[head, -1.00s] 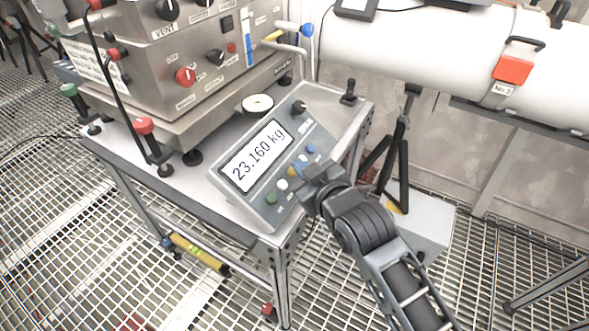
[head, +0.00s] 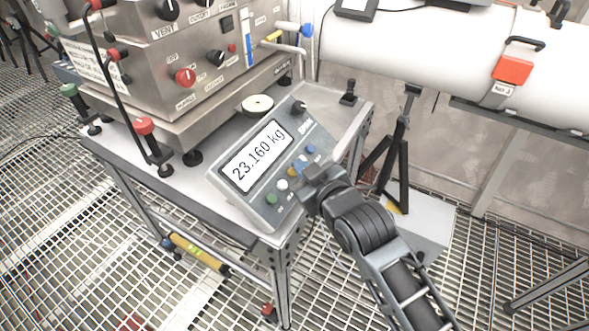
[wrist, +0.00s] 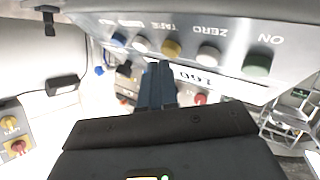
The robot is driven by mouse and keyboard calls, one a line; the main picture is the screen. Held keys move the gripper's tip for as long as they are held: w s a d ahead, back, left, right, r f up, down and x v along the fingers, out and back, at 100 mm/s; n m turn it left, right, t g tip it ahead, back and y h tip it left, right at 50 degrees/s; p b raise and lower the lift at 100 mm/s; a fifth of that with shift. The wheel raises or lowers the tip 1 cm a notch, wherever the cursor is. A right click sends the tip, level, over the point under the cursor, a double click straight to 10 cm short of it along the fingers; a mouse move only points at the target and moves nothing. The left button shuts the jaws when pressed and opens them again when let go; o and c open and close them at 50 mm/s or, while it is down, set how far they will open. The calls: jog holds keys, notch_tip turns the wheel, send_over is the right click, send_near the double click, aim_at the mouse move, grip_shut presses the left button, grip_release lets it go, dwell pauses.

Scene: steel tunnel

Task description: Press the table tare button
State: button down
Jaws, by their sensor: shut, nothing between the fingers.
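The grey scale indicator (head: 262,212) sits on the table (head: 300,92) and its display (head: 256,154) reads 23.160 kg. Its front has a row of buttons. The yellow button (wrist: 171,50) lies under the label TARE in the wrist view. The white ZERO button (wrist: 208,55) and green ON button (wrist: 258,64) are to its right there. My gripper (head: 306,184) is shut and empty, close to the indicator's button row at its right edge. In the wrist view its fingertips (wrist: 159,66) are just below and left of the yellow button. Whether they touch it is unclear.
A steel control box (head: 190,65) with knobs and valves stands at the back left of the table. A thick white pipe (head: 410,50) runs behind at the right, above a black stand (head: 405,150). The floor is metal grating.

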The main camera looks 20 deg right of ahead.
jog(key=shift+f, duration=0.1)
dwell(0.4)
jog(key=shift+w+a+f, duration=0.15)
jog(key=shift+w+f, duration=0.05)
jog(key=shift+f, duration=0.1)
jog(key=shift+r, duration=0.15)
jog(key=shift+s+r+p, duration=0.2)
jog(key=shift+r+p, duration=0.05)
jog(key=shift+p, duration=0.1)
dwell(0.4)
notch_tip(320, 180, up, 5)
jog(key=s+d+p, duration=0.2)
jog(key=p, duration=0.3)
jog(key=shift+s+d, duration=0.15)
jog(key=shift+s, duration=0.25)
